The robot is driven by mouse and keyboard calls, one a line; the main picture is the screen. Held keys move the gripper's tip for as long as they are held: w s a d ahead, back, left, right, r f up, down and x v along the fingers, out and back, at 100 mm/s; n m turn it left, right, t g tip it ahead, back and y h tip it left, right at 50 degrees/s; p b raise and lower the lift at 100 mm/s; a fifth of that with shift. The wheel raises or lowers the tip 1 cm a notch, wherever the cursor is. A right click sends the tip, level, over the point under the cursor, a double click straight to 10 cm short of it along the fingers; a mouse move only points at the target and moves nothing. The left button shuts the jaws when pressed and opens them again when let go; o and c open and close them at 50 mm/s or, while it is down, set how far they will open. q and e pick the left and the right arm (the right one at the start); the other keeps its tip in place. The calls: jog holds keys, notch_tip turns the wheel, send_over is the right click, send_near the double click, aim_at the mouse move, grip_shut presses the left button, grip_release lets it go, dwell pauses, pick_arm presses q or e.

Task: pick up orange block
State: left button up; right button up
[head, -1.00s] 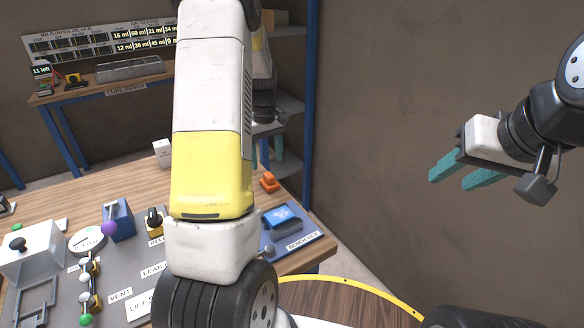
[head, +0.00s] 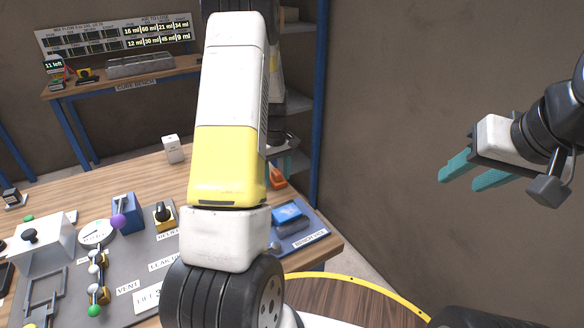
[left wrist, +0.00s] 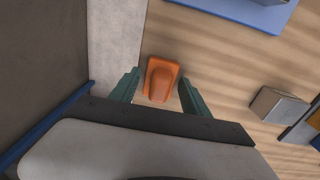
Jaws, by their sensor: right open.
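The orange block (head: 278,179) sits on the wooden table near its right back edge, partly hidden behind my left arm in the head view. In the left wrist view the orange block (left wrist: 162,80) lies between the two teal fingers of my left gripper (left wrist: 159,92), with a gap on each side. My left gripper (head: 282,164) is open and empty; the head view shows it only partly, close to the block. Its height above the table is hard to tell. My right gripper (head: 478,177) is open and empty, in the air at the right.
A blue tray (head: 303,236) with a blue item stands in front of the block. A white box (head: 172,149) stands farther left on the table. A grey panel with valves and labels (head: 150,262) covers the front left. A blue shelf post (head: 318,100) rises behind the table.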

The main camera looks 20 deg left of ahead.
aim_at(277, 172)
pick_arm(q)
grip_shut()
jog(key=shift+r, duration=0.1)
notch_tip(277, 172, up, 10)
jog(key=shift+f, duration=0.1)
dwell(0.4)
